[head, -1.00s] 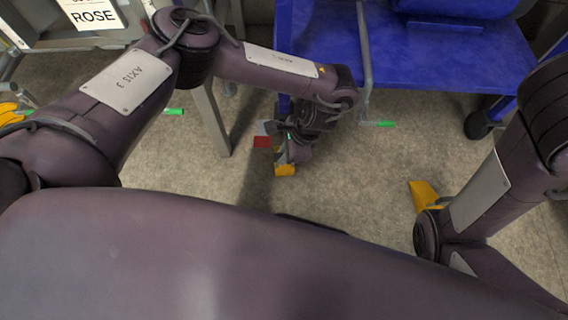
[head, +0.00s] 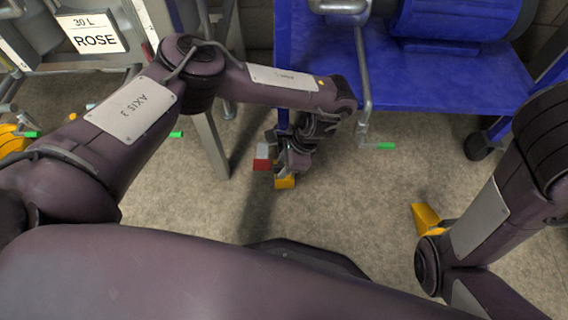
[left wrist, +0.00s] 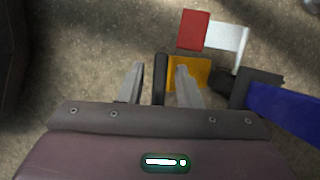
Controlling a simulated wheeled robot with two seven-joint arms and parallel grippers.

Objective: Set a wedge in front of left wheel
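A yellow wedge (head: 285,183) lies low by the blue cart's (head: 440,80) near left corner. In the left wrist view the wedge (left wrist: 204,70) is partly behind one finger, with a dark upright bar along its side. My left gripper (left wrist: 160,82) is open, its fingers apart on either side of the bar with gaps visible. A dark round part, probably the left wheel (left wrist: 226,82), is close beside the wedge; my left gripper hides it in the head view. My right gripper is out of view.
The cart's other wheel (head: 478,147) stands at right. Floor between the wedges is clear.

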